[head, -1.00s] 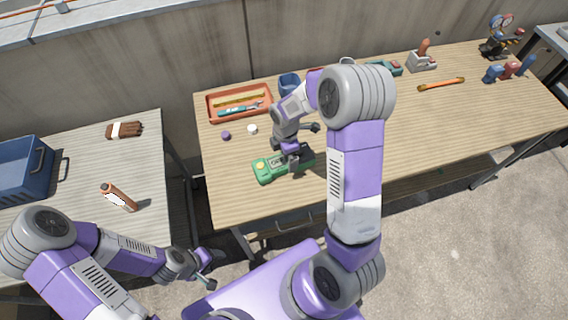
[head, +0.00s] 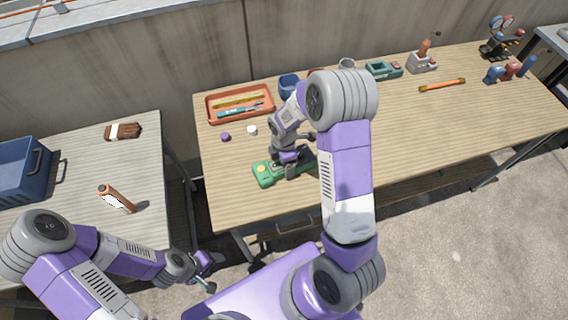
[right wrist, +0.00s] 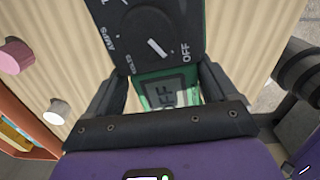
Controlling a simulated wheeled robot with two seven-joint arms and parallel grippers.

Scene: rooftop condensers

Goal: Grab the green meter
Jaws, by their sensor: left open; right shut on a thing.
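The green meter (head: 265,175) lies on the wooden table near its front left part, partly hidden by my right gripper (head: 290,165). In the right wrist view, the meter's black dial face (right wrist: 150,40) shows AMPS and OFF lettering above a grey display (right wrist: 172,94) in a green body. My right gripper (right wrist: 162,82) has one finger on each side of the meter and is shut on it. It cannot be told whether the meter is clear of the tabletop. My left gripper (head: 205,264) is open and empty, in front of the gap between the tables.
A teal device (head: 384,70) stands farther back. A blue bin (head: 22,175) is on the left table. The wooden table's right front is clear.

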